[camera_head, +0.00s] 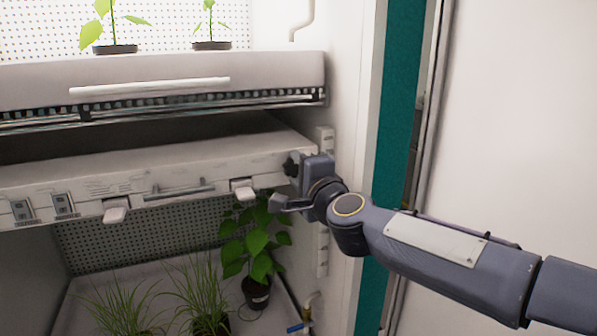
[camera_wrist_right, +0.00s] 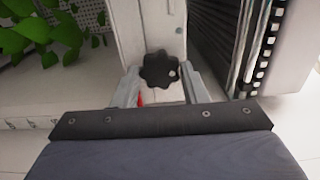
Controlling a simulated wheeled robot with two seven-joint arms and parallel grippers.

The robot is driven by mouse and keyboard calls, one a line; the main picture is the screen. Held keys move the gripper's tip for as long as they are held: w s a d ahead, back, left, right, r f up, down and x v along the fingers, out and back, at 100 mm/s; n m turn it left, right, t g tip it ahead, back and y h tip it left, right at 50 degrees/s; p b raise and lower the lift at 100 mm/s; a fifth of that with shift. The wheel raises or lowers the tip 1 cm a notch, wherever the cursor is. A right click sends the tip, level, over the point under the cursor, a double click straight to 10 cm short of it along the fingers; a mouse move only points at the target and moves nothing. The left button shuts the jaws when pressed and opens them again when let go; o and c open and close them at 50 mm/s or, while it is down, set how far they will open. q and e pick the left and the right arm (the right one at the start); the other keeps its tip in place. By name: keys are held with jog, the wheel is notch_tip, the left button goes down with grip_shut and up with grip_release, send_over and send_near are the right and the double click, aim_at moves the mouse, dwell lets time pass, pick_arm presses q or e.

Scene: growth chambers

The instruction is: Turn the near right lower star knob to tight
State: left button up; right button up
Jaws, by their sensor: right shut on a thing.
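The star knob (camera_wrist_right: 160,70) is black and lobed, with a small light dot on its face. It sits at the right end of the lower shelf front, where it shows as a dark shape in the head view (camera_head: 291,165). My right gripper (camera_wrist_right: 158,88) is shut on the knob, with one finger on each side of it. In the head view my right gripper (camera_head: 300,170) covers part of the knob. A small red mark (camera_wrist_right: 140,98) shows by the left finger in the wrist view. My left gripper is not in view.
The lower shelf (camera_head: 100,175) has pale latches (camera_head: 116,211) and a handle (camera_head: 180,191) along its front. An upper shelf (camera_head: 180,70) carries two seedlings. A potted leafy plant (camera_head: 257,290) and grasses (camera_head: 205,300) stand below. The chamber's right wall (camera_head: 350,100) is close to my arm.

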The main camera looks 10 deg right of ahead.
jog(key=o, duration=0.7)
jog(key=shift+a, duration=0.15)
jog(key=shift+o, duration=1.2)
jog(key=shift+w+f, duration=0.1)
jog(key=shift+s, duration=0.2)
jog(key=s, duration=0.4)
jog(key=s+d, duration=0.1)
jog(key=s, duration=0.2)
jog(key=shift+d+p, duration=0.1)
jog(key=shift+p, duration=0.25)
